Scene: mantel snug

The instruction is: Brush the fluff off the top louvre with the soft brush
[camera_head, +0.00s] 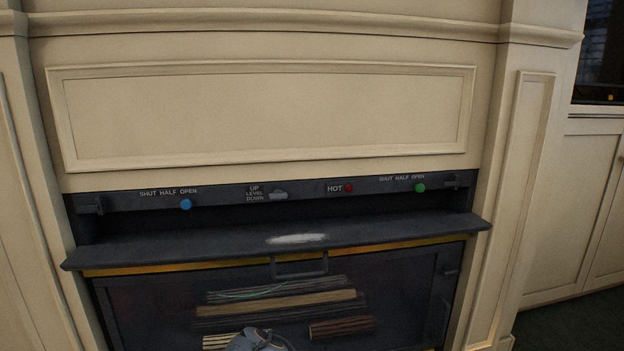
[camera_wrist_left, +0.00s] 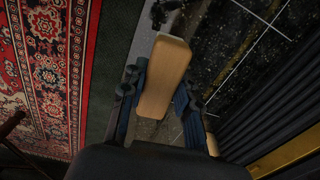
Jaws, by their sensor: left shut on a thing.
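A pale patch of fluff (camera_head: 297,239) lies on the dark top louvre (camera_head: 180,246), a ledge across the stove front, near its middle. In the left wrist view my left gripper (camera_wrist_left: 160,95) is shut on a pale wooden piece, which looks like the handle of the soft brush (camera_wrist_left: 166,72). A dark part shows beyond the handle's far end; bristles cannot be made out. The brush is apart from the fluff. My right gripper is not in view.
Above the louvre, a control strip (camera_head: 230,194) has a blue knob (camera_head: 186,204), a lever (camera_head: 278,196), a red button (camera_head: 349,188) and a green knob (camera_head: 420,188). A handle (camera_head: 300,266) and dark glass are below. A patterned red rug (camera_wrist_left: 45,70) lies beside the hearth.

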